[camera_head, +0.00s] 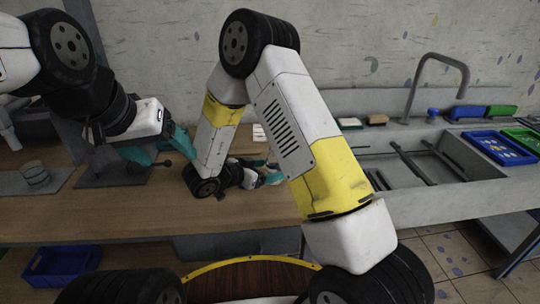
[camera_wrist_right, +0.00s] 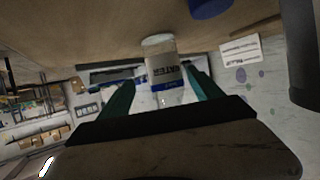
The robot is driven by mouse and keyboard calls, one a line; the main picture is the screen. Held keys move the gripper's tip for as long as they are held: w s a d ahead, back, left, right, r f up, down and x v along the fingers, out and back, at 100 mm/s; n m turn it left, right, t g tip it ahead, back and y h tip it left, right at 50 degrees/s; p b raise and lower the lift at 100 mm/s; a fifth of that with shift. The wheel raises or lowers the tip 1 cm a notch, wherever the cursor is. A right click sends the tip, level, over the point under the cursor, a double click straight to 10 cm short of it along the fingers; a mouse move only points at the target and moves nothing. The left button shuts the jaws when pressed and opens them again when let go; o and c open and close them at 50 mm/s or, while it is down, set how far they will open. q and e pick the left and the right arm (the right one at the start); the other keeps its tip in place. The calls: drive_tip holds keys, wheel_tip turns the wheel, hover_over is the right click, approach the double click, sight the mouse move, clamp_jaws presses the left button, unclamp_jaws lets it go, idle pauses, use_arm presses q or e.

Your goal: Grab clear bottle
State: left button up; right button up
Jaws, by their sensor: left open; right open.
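A clear bottle (camera_wrist_right: 162,62) with a label reading "WATER" and a blue band stands between the two teal fingers of my right gripper (camera_wrist_right: 162,88) in the right wrist view. The fingers are open, one on each side, with gaps to the bottle. In the head view my right gripper (camera_head: 262,171) is low over the wooden table, partly hidden behind my right arm. I cannot clearly pick out the bottle there. My left gripper (camera_head: 172,155) is open and empty above the table at the left.
A blue round thing (camera_wrist_right: 208,7) is near the bottle in the right wrist view. The wooden table (camera_head: 120,215) has free room in front. A sink with a tap (camera_head: 436,66) and a blue tray (camera_head: 500,158) are at the right.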

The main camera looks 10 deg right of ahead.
drive_tip(key=x, duration=0.7)
drive_tip(key=shift+w+a, duration=0.25)
drive_tip(key=shift+w, duration=0.1)
drive_tip(key=c, duration=1.6)
